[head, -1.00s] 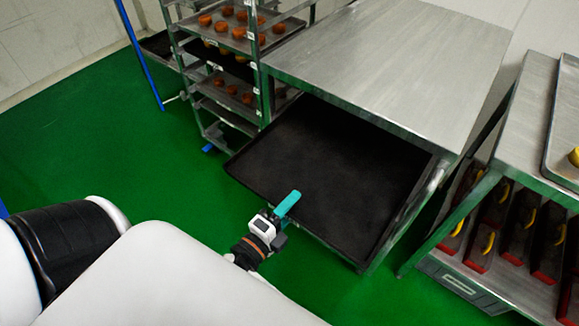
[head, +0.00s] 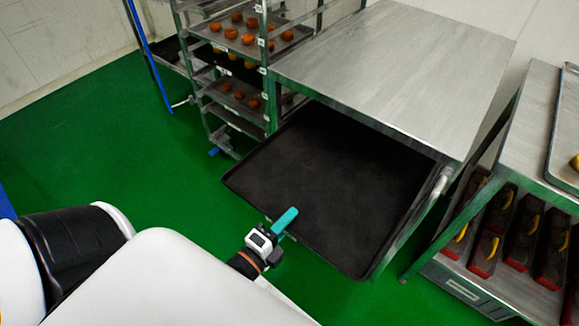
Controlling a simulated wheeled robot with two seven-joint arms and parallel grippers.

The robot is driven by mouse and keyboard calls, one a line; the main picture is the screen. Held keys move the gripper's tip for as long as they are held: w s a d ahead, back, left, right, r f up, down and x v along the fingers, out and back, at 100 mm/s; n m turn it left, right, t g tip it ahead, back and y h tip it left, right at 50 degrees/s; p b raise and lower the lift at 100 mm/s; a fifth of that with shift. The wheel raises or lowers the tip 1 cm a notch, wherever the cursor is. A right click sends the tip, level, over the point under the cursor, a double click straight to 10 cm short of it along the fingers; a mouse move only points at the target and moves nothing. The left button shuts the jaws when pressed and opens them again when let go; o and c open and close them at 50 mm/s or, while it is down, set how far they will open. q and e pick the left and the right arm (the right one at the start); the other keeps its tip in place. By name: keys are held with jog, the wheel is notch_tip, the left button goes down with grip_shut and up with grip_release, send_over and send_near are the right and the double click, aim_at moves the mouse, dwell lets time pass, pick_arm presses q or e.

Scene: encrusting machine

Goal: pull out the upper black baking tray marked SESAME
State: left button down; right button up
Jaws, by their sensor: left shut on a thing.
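The black baking tray (head: 335,190) juts well out from under the steel table (head: 400,70), its front part over the green floor and its back part hidden beneath the tabletop. No SESAME marking can be read from here. My left gripper (head: 284,222), with teal fingers, is shut on the tray's front rim, left of the rim's middle. My right gripper is not in view.
A rack (head: 262,60) with trays of round orange-brown buns stands left of the table. At the right a steel shelf (head: 545,110) holds several dark red-ended tins with yellow handles. The green floor (head: 120,150) at the left is free.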

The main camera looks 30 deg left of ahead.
pick_arm(q)
jog(key=shift+w, duration=0.15)
jog(key=c, duration=1.2)
grip_release()
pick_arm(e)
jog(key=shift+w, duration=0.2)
pick_arm(q)
jog(key=s, duration=1.2)
jog(key=shift+a, duration=0.45)
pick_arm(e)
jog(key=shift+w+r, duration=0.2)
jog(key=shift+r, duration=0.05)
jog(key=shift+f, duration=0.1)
